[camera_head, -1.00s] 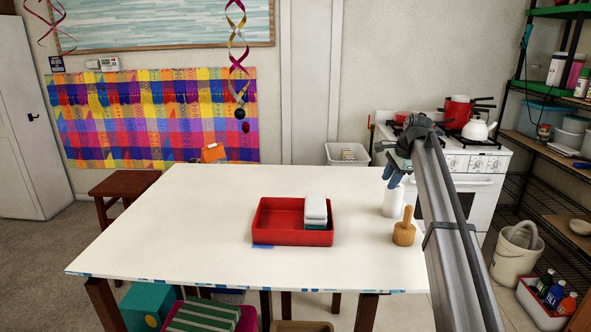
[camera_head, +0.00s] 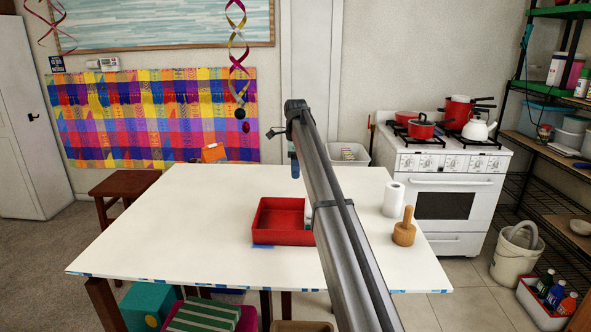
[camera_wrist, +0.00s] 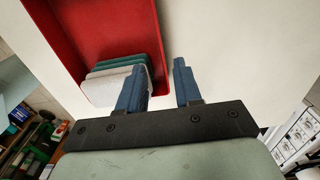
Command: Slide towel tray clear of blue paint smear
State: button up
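The red towel tray (camera_head: 268,237) sits on the white table. Its right part is hidden behind my arm in the head view. The blue paint smear (camera_head: 262,246) shows as a small patch at the tray's front edge, left of its middle. In the wrist view, folded white and green towels (camera_wrist: 118,76) lie in the tray (camera_wrist: 96,22) near one corner. My gripper (camera_wrist: 160,66) is open and empty, with blue fingers apart. In that picture the tray's side wall lies between the fingers; I cannot tell the height. In the head view one blue finger (camera_head: 295,166) shows past the tray.
A white paper roll (camera_head: 393,199) and a wooden pestle-like item (camera_head: 404,228) stand on the table (camera_head: 180,230) right of the tray. The table left of the tray is clear. A stove (camera_head: 445,190) stands behind at right.

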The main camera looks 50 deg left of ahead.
aim_at(296, 211)
jog(key=shift+f, duration=0.15)
notch_tip(296, 211, down, 14)
jog(key=shift+r, duration=0.2)
dwell(0.7)
jog(key=shift+c, duration=0.2)
grip_shut()
dwell(0.4)
